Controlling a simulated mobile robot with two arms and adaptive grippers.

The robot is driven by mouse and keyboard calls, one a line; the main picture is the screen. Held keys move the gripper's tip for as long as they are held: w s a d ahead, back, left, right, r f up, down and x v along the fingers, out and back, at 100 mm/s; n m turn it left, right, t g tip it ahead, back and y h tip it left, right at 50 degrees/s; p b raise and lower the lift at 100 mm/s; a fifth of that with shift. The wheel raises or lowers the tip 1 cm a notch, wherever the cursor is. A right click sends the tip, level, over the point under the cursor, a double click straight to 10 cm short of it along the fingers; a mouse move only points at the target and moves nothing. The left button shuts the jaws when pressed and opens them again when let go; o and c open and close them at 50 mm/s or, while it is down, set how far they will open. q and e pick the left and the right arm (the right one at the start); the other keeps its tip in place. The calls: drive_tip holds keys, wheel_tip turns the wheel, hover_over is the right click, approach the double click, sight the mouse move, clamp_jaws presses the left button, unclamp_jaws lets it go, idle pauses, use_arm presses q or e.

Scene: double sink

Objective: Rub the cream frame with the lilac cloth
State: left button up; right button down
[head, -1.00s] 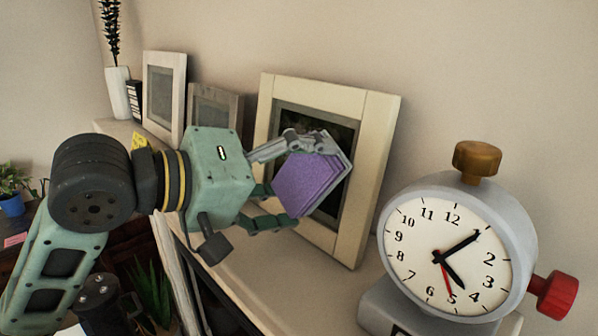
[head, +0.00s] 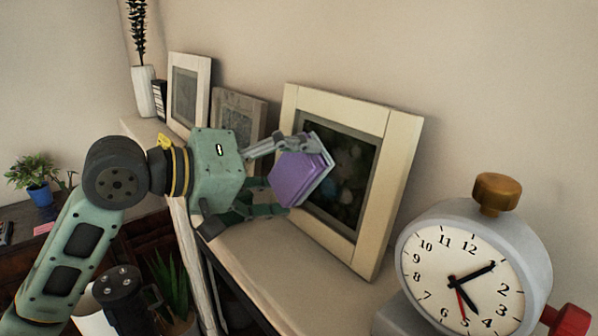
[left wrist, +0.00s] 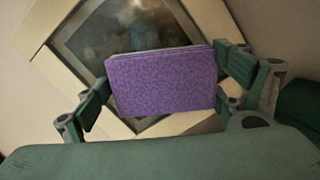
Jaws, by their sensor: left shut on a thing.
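The cream frame (head: 395,170) leans against the wall on the shelf, with a dark picture inside. It also shows tilted behind the cloth in the left wrist view (left wrist: 38,27). My left gripper (head: 290,172) is shut on the lilac cloth (head: 299,180), a folded purple pad, which fills the middle of the left wrist view (left wrist: 162,82). The cloth is in front of the frame's left side and picture; I cannot tell whether it touches. My right gripper is not in view.
A grey clock (head: 462,278) with a brass knob and red knob stands at the right. Two smaller frames, a white one (head: 205,85) and a grey one (head: 238,112), and a white vase (head: 144,92) stand farther left. Plants (head: 172,285) are below the shelf.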

use_arm(q)
drive_tip(key=shift+w+a, duration=0.1)
drive_tip(key=shift+a, duration=0.1)
drive_tip(key=shift+s+a+r, duration=0.15)
drive_tip(key=shift+s+a, duration=0.05)
drive_tip(key=shift+a, duration=0.05)
drive_tip(key=v, duration=0.1)
drive_tip(key=p+v, duration=0.1)
drive_tip(key=v, duration=0.1)
drive_tip(key=shift+s+a, duration=0.1)
drive_tip(key=shift+s, duration=0.3)
drive_tip(key=shift+s+a, duration=0.45)
drive_tip(key=shift+a, duration=0.15)
drive_tip(key=v, duration=0.3)
drive_tip(key=shift+s+p, duration=0.25)
drive_tip(key=shift+p, duration=0.15)
